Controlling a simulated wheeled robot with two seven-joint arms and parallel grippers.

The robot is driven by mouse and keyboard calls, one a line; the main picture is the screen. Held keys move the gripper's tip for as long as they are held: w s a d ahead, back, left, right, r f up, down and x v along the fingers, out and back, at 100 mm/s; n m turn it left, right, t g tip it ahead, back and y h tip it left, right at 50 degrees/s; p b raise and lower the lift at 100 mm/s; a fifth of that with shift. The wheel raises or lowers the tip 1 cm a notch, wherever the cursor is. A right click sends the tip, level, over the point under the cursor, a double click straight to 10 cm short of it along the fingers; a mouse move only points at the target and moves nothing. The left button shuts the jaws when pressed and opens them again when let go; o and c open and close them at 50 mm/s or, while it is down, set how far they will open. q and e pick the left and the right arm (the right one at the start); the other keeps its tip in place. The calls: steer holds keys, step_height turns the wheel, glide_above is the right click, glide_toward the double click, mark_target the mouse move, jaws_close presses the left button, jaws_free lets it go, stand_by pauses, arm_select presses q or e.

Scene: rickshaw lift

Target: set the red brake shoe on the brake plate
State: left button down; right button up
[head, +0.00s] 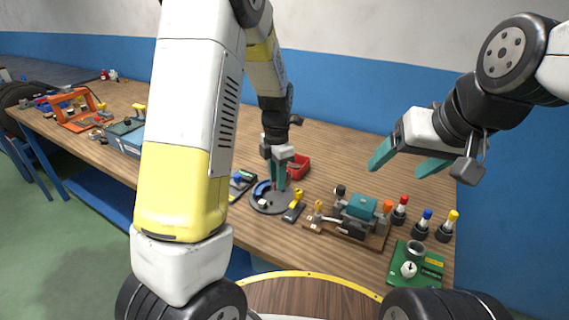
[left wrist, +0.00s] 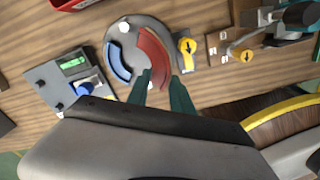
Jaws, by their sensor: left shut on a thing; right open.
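The round grey brake plate (head: 268,207) lies on the wooden table, and it also shows in the left wrist view (left wrist: 150,24). A curved blue shoe (left wrist: 117,62) sits on its left side. My left gripper (head: 279,186) points down over the plate. In the left wrist view, its teal fingers (left wrist: 159,84) are shut on the curved red brake shoe (left wrist: 152,55), which is over the plate's right side, opposite the blue one. I cannot tell whether the red shoe touches the plate. My right gripper (head: 408,158) is open and empty above the table at the right.
A yellow-tagged tool (head: 294,207) lies right of the plate, and a device with a green display (left wrist: 74,64) lies left. A red bin (head: 299,166) stands behind. A teal vise fixture (head: 357,212) and several coloured-top posts (head: 400,208) stand right. The table behind them is clear.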

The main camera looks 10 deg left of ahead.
arm_select(q)
glide_above(278, 206)
steer(key=shift+w+f, duration=0.2)
steer(key=shift+f, duration=2.75)
steer(key=shift+s+f, duration=0.3)
steer(key=shift+f, duration=0.35)
steer(key=c, duration=1.1)
jaws_free()
steer(key=shift+d, duration=0.1)
steer(key=c, duration=0.3)
steer(key=shift+o, duration=1.6)
steer(key=shift+w+r, duration=0.25)
steer(key=shift+r, duration=3.4)
